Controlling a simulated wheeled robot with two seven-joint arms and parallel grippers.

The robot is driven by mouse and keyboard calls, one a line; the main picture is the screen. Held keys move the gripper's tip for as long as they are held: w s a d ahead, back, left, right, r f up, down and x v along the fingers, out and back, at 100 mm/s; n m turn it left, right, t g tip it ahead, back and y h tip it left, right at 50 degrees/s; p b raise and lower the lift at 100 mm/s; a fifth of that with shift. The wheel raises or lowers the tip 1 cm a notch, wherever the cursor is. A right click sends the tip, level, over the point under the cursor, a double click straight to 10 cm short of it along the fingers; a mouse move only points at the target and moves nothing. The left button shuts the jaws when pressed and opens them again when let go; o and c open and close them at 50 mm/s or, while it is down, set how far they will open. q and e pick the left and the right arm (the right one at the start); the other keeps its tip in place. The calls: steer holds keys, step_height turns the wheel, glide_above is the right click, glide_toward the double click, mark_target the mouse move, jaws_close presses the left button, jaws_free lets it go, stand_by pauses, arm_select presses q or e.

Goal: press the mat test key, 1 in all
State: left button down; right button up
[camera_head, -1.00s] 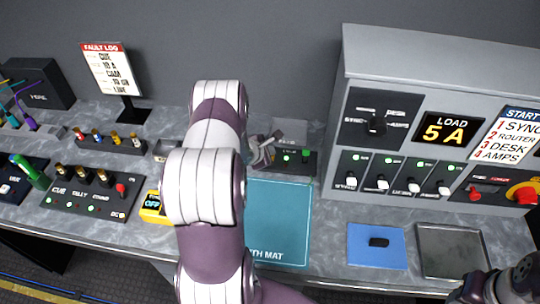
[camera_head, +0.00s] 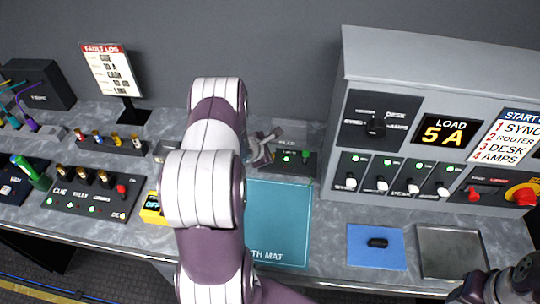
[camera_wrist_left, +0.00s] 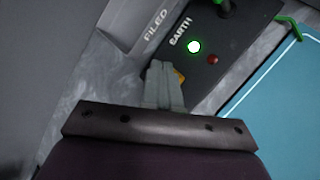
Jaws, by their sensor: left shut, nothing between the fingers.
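The earth mat's dark test box (camera_head: 298,168) stands behind the teal mat (camera_head: 278,222). In the left wrist view the box (camera_wrist_left: 232,42) reads EARTH and has a lit green lamp (camera_wrist_left: 194,46) and a dark red lamp (camera_wrist_left: 212,59). A small yellow-orange key (camera_wrist_left: 179,75) shows just beyond my fingertips, mostly hidden by them. My left gripper (camera_head: 268,143) is shut and empty at the box's left end; it also shows in the left wrist view (camera_wrist_left: 162,72). I cannot tell whether the fingertips touch the key.
A grey tray marked FILED (camera_wrist_left: 150,28) sits beside the box. A green plug and cord (camera_wrist_left: 290,28) run by the mat's corner. The tall grey console (camera_head: 430,90) stands to the right. A blue pad (camera_head: 362,255) and a metal tray (camera_head: 450,235) lie in front of it.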

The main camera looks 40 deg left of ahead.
arm_select(q)
steer(key=shift+r+p, duration=1.35)
steer(key=shift+r, duration=1.15)
